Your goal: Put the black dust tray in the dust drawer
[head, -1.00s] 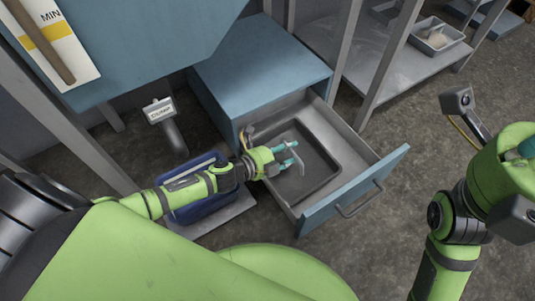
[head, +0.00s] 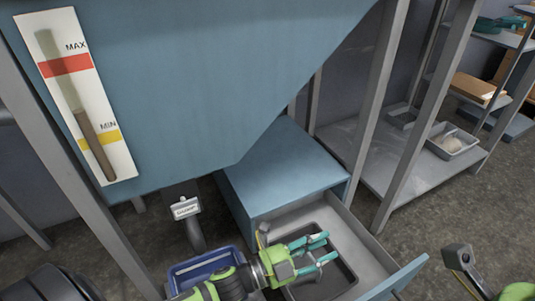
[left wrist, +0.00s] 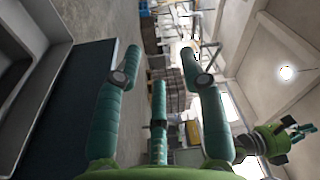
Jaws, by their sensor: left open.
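The black dust tray (head: 341,277) lies inside the open dust drawer (head: 372,250), flat on its floor as far as I can see. My left gripper (head: 331,247) is open and empty, with its teal fingers spread above the tray and covering part of it. The left wrist view shows the open fingers (left wrist: 160,60) with nothing between them. At that view's left edge a dark recess shows, probably the tray in the drawer. My right gripper (left wrist: 300,130) shows small at the right of the left wrist view; its finger state is unclear.
The blue hopper (head: 200,90) with a MAX/MIN gauge (head: 82,95) hangs over the left side. A blue bin (head: 205,264) stands left of the drawer, below a labelled lever (head: 186,208). Shelf posts and a grey pan (head: 452,142) are at right.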

